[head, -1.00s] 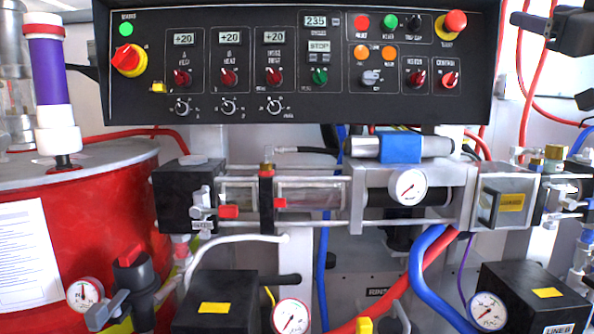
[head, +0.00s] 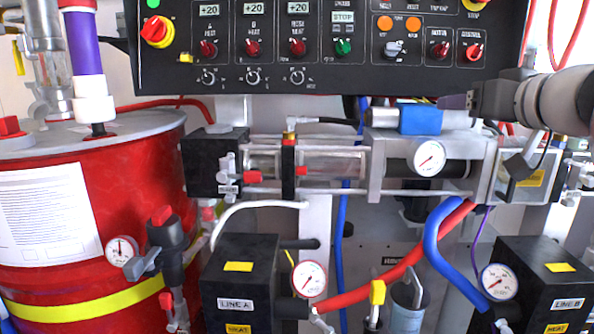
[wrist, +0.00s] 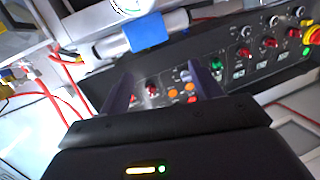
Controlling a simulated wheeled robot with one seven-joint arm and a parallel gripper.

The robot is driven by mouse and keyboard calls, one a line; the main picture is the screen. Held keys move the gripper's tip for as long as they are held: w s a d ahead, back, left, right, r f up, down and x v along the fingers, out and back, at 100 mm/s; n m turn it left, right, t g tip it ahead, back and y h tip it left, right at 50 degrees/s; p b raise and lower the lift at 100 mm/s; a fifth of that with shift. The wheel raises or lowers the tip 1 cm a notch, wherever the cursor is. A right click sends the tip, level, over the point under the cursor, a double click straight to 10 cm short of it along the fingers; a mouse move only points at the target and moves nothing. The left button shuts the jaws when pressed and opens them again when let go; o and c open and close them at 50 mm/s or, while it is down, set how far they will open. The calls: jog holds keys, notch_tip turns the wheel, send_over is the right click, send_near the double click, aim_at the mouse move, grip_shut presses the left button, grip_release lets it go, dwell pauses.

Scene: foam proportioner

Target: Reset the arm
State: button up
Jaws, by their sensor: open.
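My gripper (head: 458,102) reaches in from the right in the head view, in front of the lower right edge of the black control panel (head: 350,75). In the wrist view my gripper (wrist: 162,88) shows two dark purple fingers spread apart, with nothing between them. The panel (wrist: 225,80) with its knobs and buttons lies beyond the fingers, tilted in that view. I cannot tell the exact gap between the fingers and the panel.
Below the panel runs a horizontal pump with a blue block (head: 420,118) and a round gauge (head: 429,157). A red drum (head: 130,230) stands at left. Black boxes (head: 255,260), hoses and more gauges fill the lower part, with little free room.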

jog(key=s+a+f+g, duration=0.3)
jog(key=a+f, duration=0.2)
jog(key=f, duration=0.3)
jog(key=s+a+f+g, duration=0.3)
jog(key=a+f, duration=0.2)
jog(key=f, duration=0.4)
jog(key=s+a+f+g+h, duration=0.1)
jog(key=s+f+g, duration=0.1)
jog(key=s+f, duration=0.5)
jog(key=s+a+f+g+h+p, duration=0.1)
jog(key=s+f+g, duration=0.1)
jog(key=s+f, duration=0.4)
notch_tip(320, 180, down, 6)
jog(key=shift+s+a+r+m+h, duration=0.1)
jog(key=shift+s+a+m+h, duration=0.2)
jog(key=shift+s+h, duration=0.1)
